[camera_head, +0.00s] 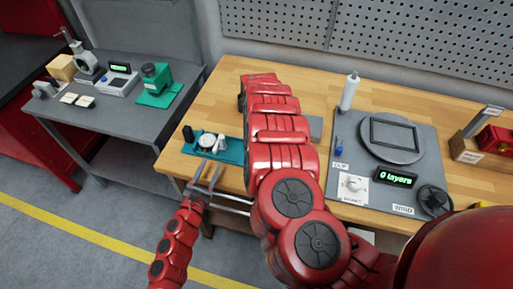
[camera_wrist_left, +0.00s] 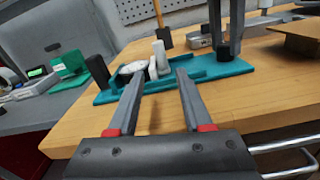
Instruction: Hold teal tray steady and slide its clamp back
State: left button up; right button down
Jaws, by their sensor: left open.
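The teal tray (camera_head: 232,152) lies near the table's front left edge; my right arm covers its right part in the head view. It shows fully lengthwise in the left wrist view (camera_wrist_left: 112,96). On it are a round white dial piece (camera_head: 207,140), a white upright piece (camera_wrist_left: 160,52), perhaps the clamp, and a black cylinder (camera_head: 187,133) at its left end. My left gripper (camera_head: 214,168) is open and empty, its fingers pointing at the tray's front side. Dark fingers, apparently my right gripper (camera_wrist_left: 228,48), come down at the tray's right part; their grip is unclear.
A grey mat (camera_head: 415,150) with a round plate, display and knob lies to the right. A white bottle (camera_head: 349,92) stands behind. A grey side table (camera_head: 110,122) at left holds a green device (camera_head: 157,83) and a scale. A pegboard wall is behind.

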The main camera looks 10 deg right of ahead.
aim_at(220, 142)
pick_arm(q)
jog(key=shift+o, duration=0.5)
jog(key=shift+w+h, duration=0.25)
jog(key=shift+h, duration=0.25)
jog(key=shift+w+a+f+m+g+h, duration=0.15)
jog(key=shift+w+a+m+g+h, duration=0.05)
jog(key=shift+m+g+h, duration=0.25)
jog(key=shift+w+a+r+g+h, duration=0.15)
jog(key=shift+w+a+g+h, duration=0.1)
jog(key=shift+a+g+h, duration=0.2)
jog(key=shift+w+a+r+g+h, duration=0.1)
jog(key=shift+w+a+g+h, duration=0.2)
jog(key=shift+a+h, duration=0.2)
jog(key=shift+w+d, duration=0.1)
jog(key=shift+w, duration=0.15)
jog(key=x, duration=1.1)
jog(key=shift+d, duration=0.15)
grip_shut()
